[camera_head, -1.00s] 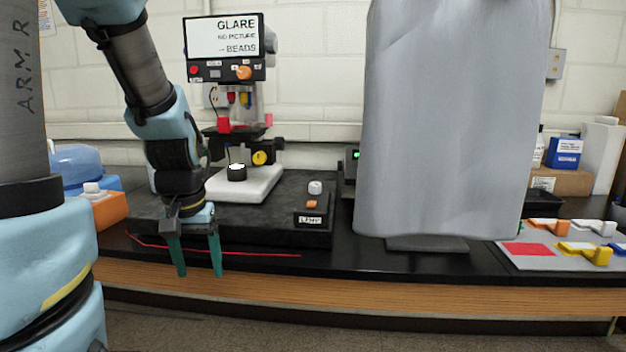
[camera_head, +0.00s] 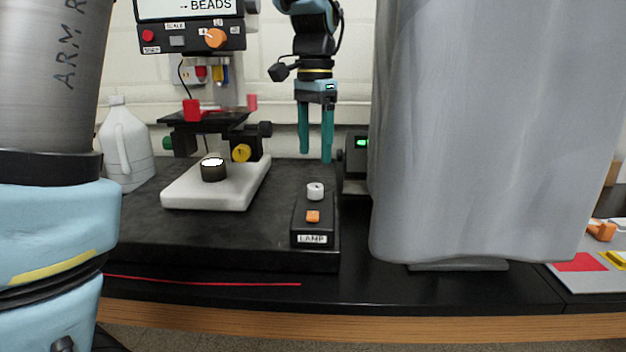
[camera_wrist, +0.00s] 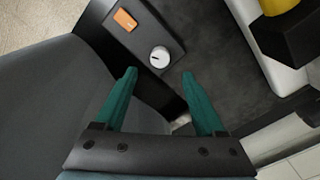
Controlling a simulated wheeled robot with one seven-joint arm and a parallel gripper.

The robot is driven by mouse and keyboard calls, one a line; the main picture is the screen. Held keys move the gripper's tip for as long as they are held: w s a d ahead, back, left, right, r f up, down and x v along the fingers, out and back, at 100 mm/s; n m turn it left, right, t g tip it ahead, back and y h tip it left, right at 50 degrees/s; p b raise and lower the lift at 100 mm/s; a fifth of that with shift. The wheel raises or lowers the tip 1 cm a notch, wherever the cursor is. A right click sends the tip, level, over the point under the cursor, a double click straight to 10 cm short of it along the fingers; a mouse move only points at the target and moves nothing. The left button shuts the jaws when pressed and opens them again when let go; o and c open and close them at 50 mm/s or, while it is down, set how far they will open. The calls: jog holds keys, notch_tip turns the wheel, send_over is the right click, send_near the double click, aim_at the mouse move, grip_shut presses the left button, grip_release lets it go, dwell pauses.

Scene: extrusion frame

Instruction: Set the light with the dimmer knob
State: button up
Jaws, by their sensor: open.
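The dimmer knob (camera_head: 315,190) is a white round knob on top of a black box labelled LAMP (camera_head: 312,239). An orange switch (camera_head: 313,216) sits in front of the knob on the same box. My gripper (camera_head: 316,160) is open and empty, fingers pointing down, above and slightly behind the knob. In the wrist view the knob (camera_wrist: 160,57) lies just beyond the gap between my green fingertips (camera_wrist: 160,74), apart from them. The microscope's lamp (camera_head: 212,168) glows white on its pale base (camera_head: 222,192). The screen (camera_head: 190,8) is partly cut off and shows "BEADS".
A large grey draped cover (camera_head: 480,130) stands close right of my gripper. A dark box with a green display (camera_head: 356,155) is behind it. A white jug (camera_head: 126,145) stands at the left. The black slab (camera_head: 180,235) is clear in front of the microscope.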

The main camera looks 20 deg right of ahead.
aim_at(314, 186)
notch_tip(314, 186, down, 8)
jog(key=shift+f+p, duration=0.15)
jog(key=shift+p, duration=0.35)
grip_shut()
dwell(0.4)
